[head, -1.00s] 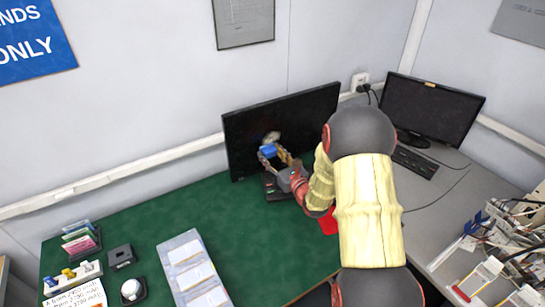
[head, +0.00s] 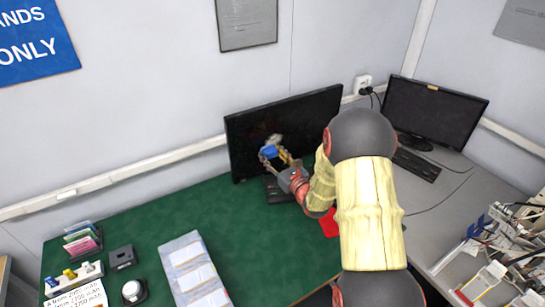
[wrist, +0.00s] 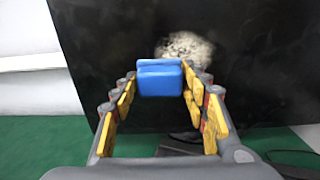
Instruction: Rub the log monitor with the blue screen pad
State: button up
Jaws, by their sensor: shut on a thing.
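The near black monitor (head: 238,135) stands at the back of the green mat, its dark screen facing me. A whitish smudge (head: 275,139) shows on that screen, and in the wrist view it is a pale mottled patch (wrist: 187,46) just above and right of the pad. My gripper (head: 273,156) is shut on the blue screen pad (wrist: 160,80), which is held between the yellow-lined fingertips in front of the screen, just below the smudge. I cannot tell whether the pad touches the screen. My arm hides the monitor's lower right part.
A second black monitor (head: 432,108) and a keyboard (head: 416,164) are on the grey desk at right. A red item (head: 328,224) lies partly behind my arm. Tangled cables (head: 510,235) fill the right edge.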

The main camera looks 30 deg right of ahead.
aim_at(282, 141)
jog(key=shift+w, duration=0.45)
jog(key=shift+w+d+r+b, duration=0.1)
jog(key=shift+d+b, duration=0.15)
jog(key=shift+d, duration=1.7)
jog(key=shift+w+d+r+b, duration=0.1)
jog(key=shift+d+b, duration=0.15)
jog(key=shift+d, duration=1.65)
jog(key=shift+f, duration=0.1)
jog(key=shift+a, duration=0.1)
jog(key=shift+s+a, duration=0.15)
jog(key=shift+a, duration=1.85)
